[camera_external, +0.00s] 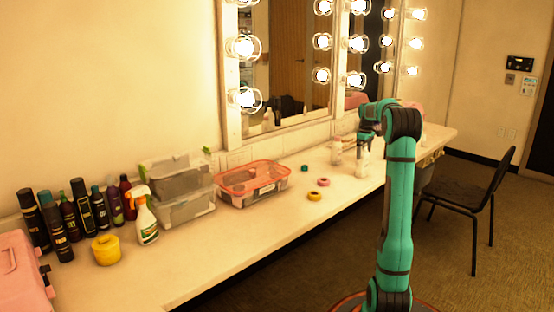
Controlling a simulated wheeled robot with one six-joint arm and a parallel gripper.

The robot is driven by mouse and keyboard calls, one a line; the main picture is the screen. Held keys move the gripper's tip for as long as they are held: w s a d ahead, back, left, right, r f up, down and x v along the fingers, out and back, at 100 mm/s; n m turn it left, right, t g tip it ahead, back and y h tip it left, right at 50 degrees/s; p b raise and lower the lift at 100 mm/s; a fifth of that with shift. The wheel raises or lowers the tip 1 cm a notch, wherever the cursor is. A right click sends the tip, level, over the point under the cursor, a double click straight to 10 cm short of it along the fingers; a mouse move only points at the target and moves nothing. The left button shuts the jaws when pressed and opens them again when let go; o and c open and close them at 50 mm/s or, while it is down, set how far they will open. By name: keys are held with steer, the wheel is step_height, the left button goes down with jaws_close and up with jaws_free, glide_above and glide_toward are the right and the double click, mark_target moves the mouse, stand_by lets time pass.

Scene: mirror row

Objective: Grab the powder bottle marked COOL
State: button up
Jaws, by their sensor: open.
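My gripper (364,141) is open at the far part of the counter, pointing down. A pale bottle (362,163) stands upright directly below it in the picture. The fingers overlap its top, and I cannot tell whether they are around it or only in front of it. A second pale bottle (336,152) stands just left of it. Both are too small for any marking to be read, so I cannot tell which one is marked COOL. My arm hides part of the counter to the right.
The long white counter (250,228) runs below lit mirrors. Tape rolls (314,196), a red-rimmed bin (228,192), clear boxes (190,211), a spray bottle (146,222) and several dark bottles (82,207) stand leftward. A black chair (468,194) stands on the right.

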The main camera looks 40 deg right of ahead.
steer(key=shift+f, duration=0.95)
steer(key=c, duration=1.6)
steer(key=shift+c, duration=0.2)
steer(key=shift+r, duration=0.1)
